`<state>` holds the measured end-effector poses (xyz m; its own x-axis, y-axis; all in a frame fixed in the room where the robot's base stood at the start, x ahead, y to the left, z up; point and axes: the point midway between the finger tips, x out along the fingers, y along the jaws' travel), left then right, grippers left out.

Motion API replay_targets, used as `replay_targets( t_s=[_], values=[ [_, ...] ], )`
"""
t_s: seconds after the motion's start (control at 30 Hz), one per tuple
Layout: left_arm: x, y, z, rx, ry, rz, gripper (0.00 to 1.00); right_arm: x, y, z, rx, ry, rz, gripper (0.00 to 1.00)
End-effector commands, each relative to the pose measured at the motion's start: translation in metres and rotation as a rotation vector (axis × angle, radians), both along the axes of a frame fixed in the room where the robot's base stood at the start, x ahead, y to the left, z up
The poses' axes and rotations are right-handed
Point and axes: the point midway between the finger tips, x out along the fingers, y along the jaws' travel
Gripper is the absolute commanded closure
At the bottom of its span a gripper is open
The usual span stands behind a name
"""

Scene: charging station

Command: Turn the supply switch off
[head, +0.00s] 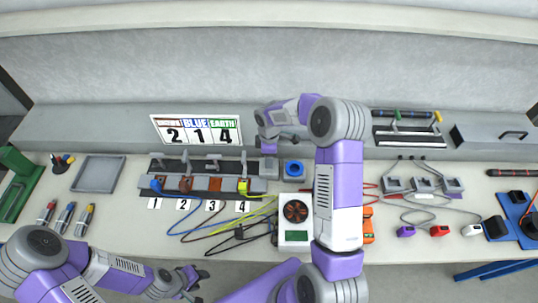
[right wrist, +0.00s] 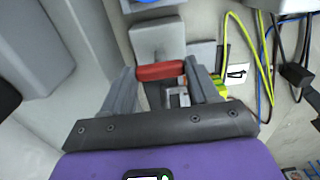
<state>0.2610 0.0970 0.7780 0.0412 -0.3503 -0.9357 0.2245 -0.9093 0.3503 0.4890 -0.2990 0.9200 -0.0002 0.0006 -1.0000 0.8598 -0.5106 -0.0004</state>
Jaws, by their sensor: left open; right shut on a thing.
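The supply switch appears to be the grey box (right wrist: 158,40) with a red handle (right wrist: 162,71) in the right wrist view. My right gripper (right wrist: 164,88) has its two fingers on either side of the red handle, holding it. In the head view the grey box (head: 269,169) stands at the right end of the terminal row, and my right arm reaches over the bench to it. The handle is hidden there behind my gripper. My left gripper (head: 189,279) is open and empty, low in the head view, in front of the bench edge.
A row of numbered terminals (head: 215,184) with upright levers and coloured cables lies left of the box. A blue round part (head: 293,168) sits right of it. A white unit with a fan (head: 295,212) stands in front. A number board (head: 197,130) stands behind.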

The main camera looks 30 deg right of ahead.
Motion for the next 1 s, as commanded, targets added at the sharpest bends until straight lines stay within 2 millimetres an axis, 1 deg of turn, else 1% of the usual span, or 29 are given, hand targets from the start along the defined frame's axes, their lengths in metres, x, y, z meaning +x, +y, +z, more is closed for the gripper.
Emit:
replay_targets(
  t_s=[0.2,0.23,0.37,0.6,0.7,0.77,1.0],
  values=[
    [0.000,0.000,0.000,0.000,0.000,0.000,0.57,0.001,0.000,0.001,-0.001,-0.004,0.005,0.71],
    [0.000,0.000,0.000,0.000,0.000,0.000,0.57,0.001,0.000,0.001,-0.001,-0.004,0.005,0.36],
    [0.000,0.000,0.000,0.000,0.000,0.000,0.57,0.001,0.000,0.001,-0.001,-0.003,0.003,0.16],
    [0.000,0.000,0.000,0.000,0.000,0.000,0.57,0.000,0.000,0.000,-0.001,-0.001,0.002,0.15],
    [0.000,0.000,0.000,0.000,0.000,0.000,0.57,0.000,0.000,0.004,-0.001,-0.002,0.001,0.15],
    [0.000,0.000,0.001,0.000,0.000,0.000,0.57,0.001,0.000,0.011,-0.002,-0.003,0.001,0.15],
    [0.000,0.000,0.005,0.000,0.000,0.000,0.57,0.001,0.000,0.052,-0.001,-0.006,0.002,0.15]
  ],
)
